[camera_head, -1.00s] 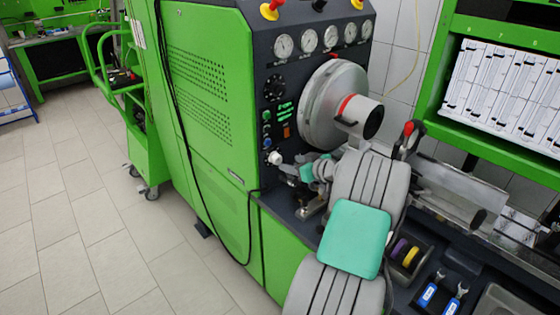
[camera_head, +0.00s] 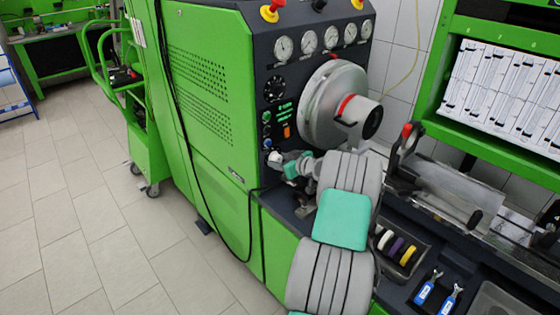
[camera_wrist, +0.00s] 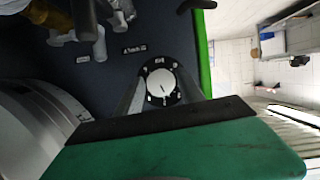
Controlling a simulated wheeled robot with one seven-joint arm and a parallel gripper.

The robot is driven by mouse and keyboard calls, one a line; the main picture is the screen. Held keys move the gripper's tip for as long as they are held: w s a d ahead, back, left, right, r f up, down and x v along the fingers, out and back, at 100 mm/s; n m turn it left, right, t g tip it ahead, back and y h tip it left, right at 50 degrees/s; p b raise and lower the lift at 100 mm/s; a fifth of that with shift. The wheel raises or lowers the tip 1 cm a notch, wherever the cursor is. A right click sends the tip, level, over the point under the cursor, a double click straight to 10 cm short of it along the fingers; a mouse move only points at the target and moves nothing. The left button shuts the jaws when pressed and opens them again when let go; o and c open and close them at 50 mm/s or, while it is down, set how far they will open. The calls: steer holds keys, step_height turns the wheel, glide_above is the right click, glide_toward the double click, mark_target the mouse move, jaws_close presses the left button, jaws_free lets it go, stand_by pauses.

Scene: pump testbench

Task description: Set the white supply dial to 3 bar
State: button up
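The white supply dial (camera_wrist: 160,87) is a round white knob on a black scale plate with white marks, in the middle of the wrist view. A dark mark shows on the knob, but I cannot read its setting. In the head view the white knob (camera_head: 274,159) is at the lower left of the dark panel, partly covered by my gripper (camera_head: 286,164). In the wrist view my gripper (camera_wrist: 161,88) has its two grey fingers apart, one on each side of the dial. The knob shows between them with no clear contact. The green-and-black gripper body hides what lies below.
The dark panel carries gauges (camera_head: 308,41), another black dial (camera_head: 274,88) and buttons (camera_head: 267,130). A large grey drum (camera_head: 320,105) juts out to the right, near my arm. A tray of coloured rings (camera_head: 397,245) lies on the bench. The floor at left is clear.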

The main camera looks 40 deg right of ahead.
jaws_close()
steer(key=m+b, duration=0.1)
steer(key=b, duration=0.1)
steer(key=m+y+b, duration=0.1)
steer(key=b, duration=0.1)
steer(key=shift+d+f+y, duration=0.15)
steer(key=shift+f+y, duration=0.05)
steer(key=shift+y, duration=0.1)
steer(key=shift+r+m, duration=0.25)
steer(key=shift+m, duration=0.35)
steer(key=shift+o, duration=1.5)
jaws_free()
